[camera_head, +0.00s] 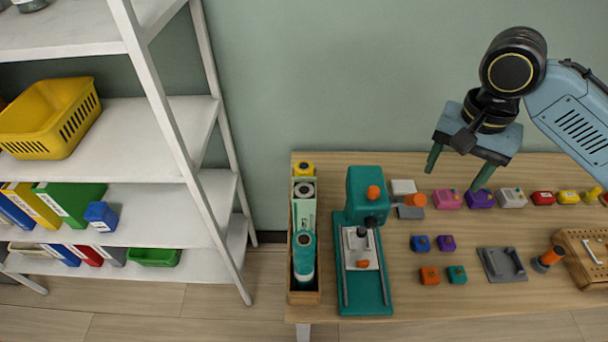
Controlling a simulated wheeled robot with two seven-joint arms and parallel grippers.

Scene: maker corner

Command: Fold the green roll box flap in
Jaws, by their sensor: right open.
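A narrow wooden tray (293,268) stands along the table's left edge. Inside it a pale green box (304,214), which looks like the green roll box, sits behind a teal cylinder (304,258). A dark-centred roll end (304,190) shows at the back of the pale green box. I cannot make out the flap or how it stands. My right gripper (453,180) is open and empty, above the back of the table, well to the right of the tray. My left gripper is out of view.
A teal press (366,195) stands just right of the tray. Several small coloured blocks (448,199), a grey holder (502,264) and a wooden rack (579,260) lie further right. A white shelf (185,150) stands left of the table.

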